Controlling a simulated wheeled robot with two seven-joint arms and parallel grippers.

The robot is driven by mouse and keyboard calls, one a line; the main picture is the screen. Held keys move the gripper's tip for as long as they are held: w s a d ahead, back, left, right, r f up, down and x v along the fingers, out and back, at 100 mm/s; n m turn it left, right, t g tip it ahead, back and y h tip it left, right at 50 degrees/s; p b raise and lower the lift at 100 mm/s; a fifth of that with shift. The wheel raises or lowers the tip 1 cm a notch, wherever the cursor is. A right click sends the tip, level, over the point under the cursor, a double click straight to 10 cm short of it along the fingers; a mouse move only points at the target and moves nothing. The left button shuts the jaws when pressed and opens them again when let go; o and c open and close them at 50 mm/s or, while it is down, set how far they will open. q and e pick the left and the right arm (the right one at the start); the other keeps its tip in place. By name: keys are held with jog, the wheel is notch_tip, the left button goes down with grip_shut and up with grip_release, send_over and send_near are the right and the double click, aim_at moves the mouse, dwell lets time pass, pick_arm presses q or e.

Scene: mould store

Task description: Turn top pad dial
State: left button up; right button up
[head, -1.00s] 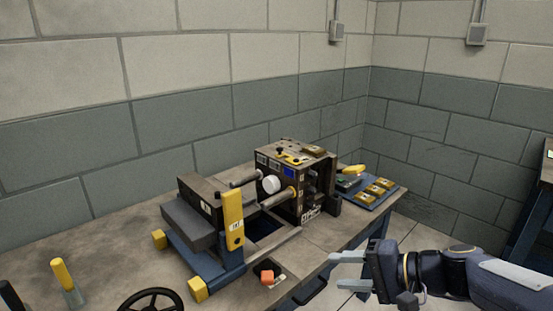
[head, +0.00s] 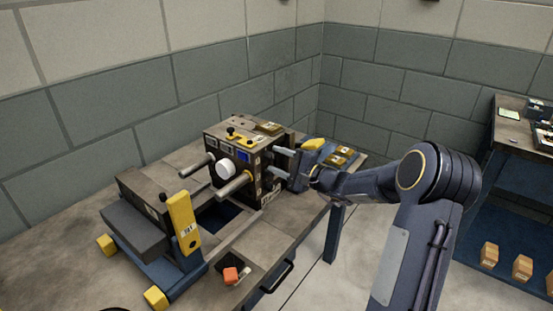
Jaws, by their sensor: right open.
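The machine (head: 232,140) is a dark block on the workbench, with a large white round part (head: 222,170) on its front face beside a small blue display (head: 244,156). Small black knobs (head: 230,131) stand on its top next to yellow markings. I cannot tell which of these is the top pad dial. My right gripper (head: 279,162) is open at the right side of the machine, its two pale fingers pointing left at the block. I cannot tell whether they touch it. My left gripper is out of view.
Two rods (head: 234,185) stick out of the machine's front towards a sliding part with a yellow upright (head: 184,224). A blue tray (head: 352,166) with brass blocks (head: 340,157) lies behind my right gripper. Another bench stands far right.

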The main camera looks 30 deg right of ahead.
jog(key=shift+w+a, duration=0.15)
jog(key=shift+w, duration=0.2)
jog(key=c, duration=1)
